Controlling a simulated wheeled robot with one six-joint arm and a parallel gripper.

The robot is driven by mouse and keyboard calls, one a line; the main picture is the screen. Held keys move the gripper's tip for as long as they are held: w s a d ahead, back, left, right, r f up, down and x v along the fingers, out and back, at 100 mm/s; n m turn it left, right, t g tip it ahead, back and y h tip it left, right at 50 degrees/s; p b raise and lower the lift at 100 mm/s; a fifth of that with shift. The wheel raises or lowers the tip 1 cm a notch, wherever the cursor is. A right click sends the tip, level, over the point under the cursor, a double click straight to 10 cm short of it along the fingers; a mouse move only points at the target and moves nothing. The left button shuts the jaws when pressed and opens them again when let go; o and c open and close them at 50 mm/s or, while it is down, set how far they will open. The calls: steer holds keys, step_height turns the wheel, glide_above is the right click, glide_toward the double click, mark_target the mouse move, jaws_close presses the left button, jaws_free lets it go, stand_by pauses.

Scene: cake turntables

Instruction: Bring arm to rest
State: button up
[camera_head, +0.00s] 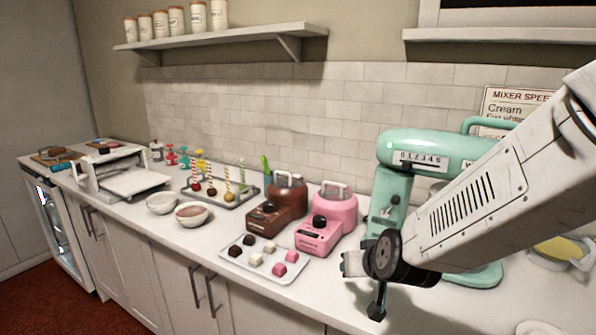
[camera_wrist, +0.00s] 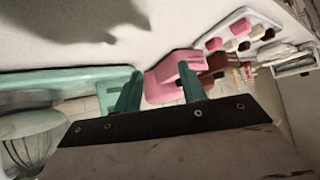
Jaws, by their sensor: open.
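My arm reaches in from the right of the head view, in front of the mint-green stand mixer (camera_head: 400,150). My gripper (camera_head: 366,285) hangs low over the counter in front of the mixer, partly hidden by the wrist. In the wrist view my gripper (camera_wrist: 160,76) has its two teal fingers apart, with nothing held between them. The wrist picture is turned, with the white counter at the top. The pink melting pot (camera_head: 335,215) also shows beyond the fingers in the wrist view (camera_wrist: 165,75). The mixer's whisk (camera_wrist: 30,150) shows at lower left there.
A tray of chocolates (camera_head: 238,262), a brown melting pot (camera_head: 270,218), two bowls (camera_head: 192,221), a rack of cake pops (camera_head: 240,203) and a white machine (camera_head: 120,180) stand along the counter to the left. Shelves (camera_head: 225,37) hang above. The counter (camera_head: 345,300) is clear near my gripper.

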steer(key=s+d+r+g, duration=0.2)
steer(key=s+d+r, duration=0.1)
steer(key=s, duration=0.6)
steer(key=s+d+r+g+h, duration=0.1)
steer(key=s+d+r+g, duration=0.2)
steer(key=s+d, duration=0.3)
steer(key=s+d+r+m+g+h, duration=0.1)
steer(key=s+d+r+g, duration=0.2)
steer(key=s, duration=0.9)
steer(key=shift+s+d+r, duration=0.15)
steer(key=shift+d+r, duration=0.6)
